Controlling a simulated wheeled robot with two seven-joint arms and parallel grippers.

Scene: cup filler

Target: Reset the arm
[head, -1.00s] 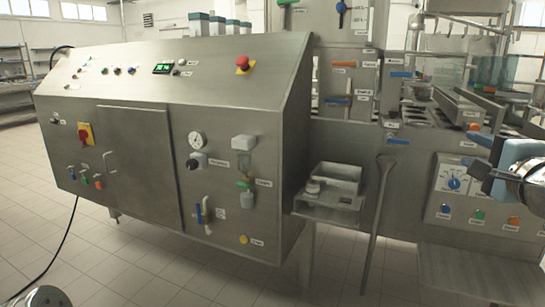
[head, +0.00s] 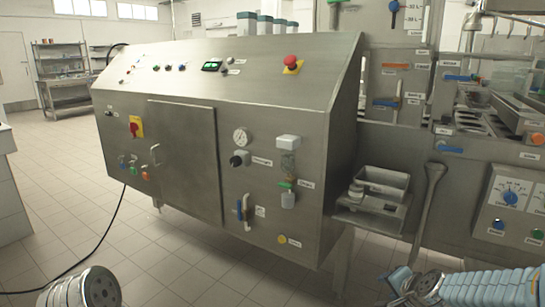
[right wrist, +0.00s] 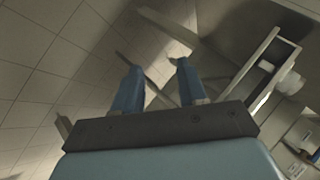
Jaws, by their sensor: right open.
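My right gripper shows in the right wrist view (right wrist: 160,82), with two blue fingers apart and nothing between them. Below it in that view are floor tiles and, to the right, blurred grey metal parts. In the head view my right arm, with a ribbed light-blue section, lies low at the bottom right, in front of the machine; its fingers are hard to make out there. A metal part of my left arm shows at the bottom left, but the left gripper is out of view.
A large steel machine cabinet (head: 183,165) with a red emergency button (head: 291,62) fills the middle. A small steel tray unit (head: 376,200) and a filling line with a dial panel (head: 510,200) stand right of it. Open tiled floor (head: 60,205) lies to the left; a black cable (head: 103,235) crosses it.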

